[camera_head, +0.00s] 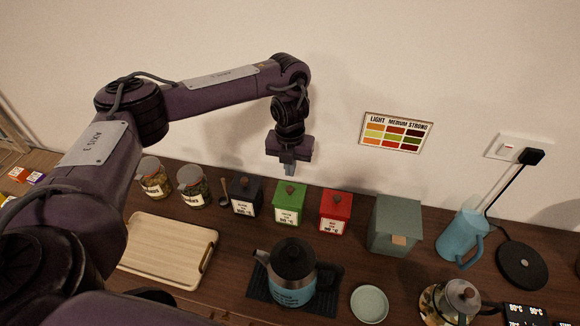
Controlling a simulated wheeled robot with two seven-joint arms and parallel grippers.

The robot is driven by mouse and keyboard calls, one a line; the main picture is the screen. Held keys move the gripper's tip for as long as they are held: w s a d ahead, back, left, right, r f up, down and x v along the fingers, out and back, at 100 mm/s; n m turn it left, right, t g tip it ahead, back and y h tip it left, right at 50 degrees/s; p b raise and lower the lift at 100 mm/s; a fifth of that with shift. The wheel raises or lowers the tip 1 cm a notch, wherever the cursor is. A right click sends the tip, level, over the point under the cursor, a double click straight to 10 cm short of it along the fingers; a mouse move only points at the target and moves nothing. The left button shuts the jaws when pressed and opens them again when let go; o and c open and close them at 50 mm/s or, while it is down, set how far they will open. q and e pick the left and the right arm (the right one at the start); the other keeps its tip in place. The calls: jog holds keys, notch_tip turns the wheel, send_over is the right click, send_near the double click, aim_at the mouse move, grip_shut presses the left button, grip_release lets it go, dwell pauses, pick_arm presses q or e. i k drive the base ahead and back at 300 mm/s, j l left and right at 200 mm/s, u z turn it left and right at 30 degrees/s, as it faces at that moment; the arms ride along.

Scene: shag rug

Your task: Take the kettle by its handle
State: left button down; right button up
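My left gripper (289,170) hangs pointing down in front of the wall, above the row of tea boxes. Its fingers are small and seen nearly edge-on, so I cannot tell how far apart they are. It is clear of every vessel. A light blue jug-shaped kettle (458,241) stands upright at the right, its handle on its right side, beside a round black corded base (522,266). A black-topped pot with a blue band (292,281) stands on a dark slatted mat (260,288) at front centre, its dark handle to the right. My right gripper is not in view.
Two jars (193,186), black (245,195), green (289,203) and red (335,211) boxes and a grey-green canister (394,228) line the wall. A wooden tray (165,248) lies left, a pale saucer (369,304) and glass teapot (458,297) at front right.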

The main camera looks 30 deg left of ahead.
aim_at(288, 296)
jog(key=k, duration=1.5)
